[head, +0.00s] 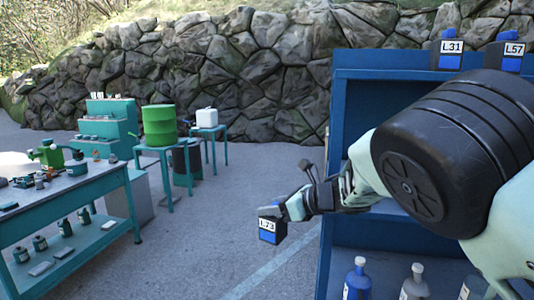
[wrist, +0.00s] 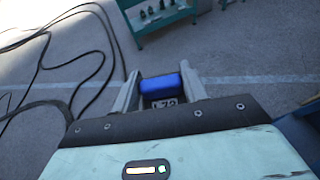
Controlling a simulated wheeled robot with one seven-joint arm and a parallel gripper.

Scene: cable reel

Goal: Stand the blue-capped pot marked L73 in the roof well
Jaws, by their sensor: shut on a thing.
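The pot marked L73 (head: 270,231), dark with a blue cap and a white label, hangs in my gripper (head: 285,210) to the left of the blue cabinet, clear of the ground. In the wrist view its blue cap (wrist: 160,84) sits between the two fingers of my gripper (wrist: 161,88), which are shut on it, and the label shows partly below. The blue cabinet (head: 340,110) stands at the right. A pot marked L31 (head: 450,48) and a pot marked L57 (head: 511,50) stand on its top. I cannot make out a roof well; my arm hides much of the cabinet.
Bottles, one blue (head: 357,281) and one grey (head: 414,284), stand low in the cabinet. A cluttered workbench (head: 85,185) is at the left, with a green drum (head: 160,125) behind. Black cables (wrist: 75,65) lie on the ground. Open pavement lies between bench and cabinet.

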